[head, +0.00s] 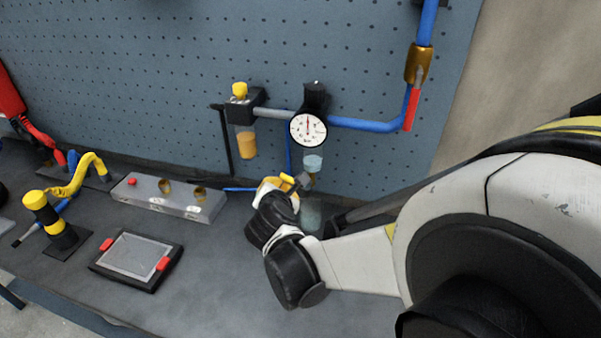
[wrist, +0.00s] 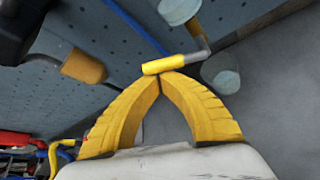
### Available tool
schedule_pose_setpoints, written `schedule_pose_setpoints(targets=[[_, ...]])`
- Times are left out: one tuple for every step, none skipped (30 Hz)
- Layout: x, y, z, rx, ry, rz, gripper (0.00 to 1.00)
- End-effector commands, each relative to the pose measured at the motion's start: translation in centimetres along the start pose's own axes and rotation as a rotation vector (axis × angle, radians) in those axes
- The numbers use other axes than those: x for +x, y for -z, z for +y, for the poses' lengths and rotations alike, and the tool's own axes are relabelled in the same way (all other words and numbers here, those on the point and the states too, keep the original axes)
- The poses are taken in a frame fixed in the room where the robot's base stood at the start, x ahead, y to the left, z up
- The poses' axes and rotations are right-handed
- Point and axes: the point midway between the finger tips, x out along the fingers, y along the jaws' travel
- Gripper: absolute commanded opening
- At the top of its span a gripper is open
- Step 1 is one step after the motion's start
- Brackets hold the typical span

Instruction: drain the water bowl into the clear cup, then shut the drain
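My gripper (wrist: 160,73) has its yellow fingertips together in the wrist view. The yellow drain handle (wrist: 163,64) lies across just beyond the tips, at or touching them; I see no handle clamped between the fingers. The handle sits on a grey metal stem (wrist: 195,56). The pale blue water bowl (head: 313,163) hangs below the gauge in the head view and is cut by the top edge in the wrist view (wrist: 178,8). The clear cup (head: 311,215) stands below it, beside my gripper (head: 280,187); it also shows in the wrist view (wrist: 222,72). Its water level is unclear.
An amber bowl (head: 246,143) hangs left of the dial gauge (head: 308,130), on the pegboard. A grey block (head: 170,197), a tablet (head: 135,258) with red corners and a yellow-black post (head: 50,220) occupy the bench to the left. The front bench is clear.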

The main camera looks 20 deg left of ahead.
Motion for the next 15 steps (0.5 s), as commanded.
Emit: schedule_pose_setpoints(targets=[[-0.1,-0.2,-0.1,0.038,-0.021,-0.001,0.00],[-0.2,-0.3,-0.1,0.062,-0.035,-0.001,0.00],[-0.3,-0.6,0.0,0.094,-0.055,-0.001,0.00],[-0.4,-0.7,0.0,0.120,-0.069,-0.002,0.00],[-0.5,-0.9,0.1,0.144,-0.083,-0.001,0.00],[-0.6,-1.1,0.1,0.177,-0.103,-0.001,0.00],[-0.7,-1.2,0.1,0.202,-0.117,-0.001,0.00],[-0.8,-1.4,0.2,0.226,-0.132,-0.001,0.00],[-0.9,-1.6,0.2,0.259,-0.152,-0.002,0.00],[-1.0,-1.7,0.2,0.284,-0.165,-0.002,0.00],[-1.1,-1.9,0.2,0.308,-0.180,-0.001,0.00],[-1.2,-2.1,0.2,0.341,-0.200,-0.001,0.00],[-1.3,-2.2,0.2,0.366,-0.214,-0.001,0.00],[-1.4,-2.4,0.2,0.390,-0.229,-0.002,0.00],[-1.5,-2.6,0.2,0.422,-0.248,-0.002,0.00]])
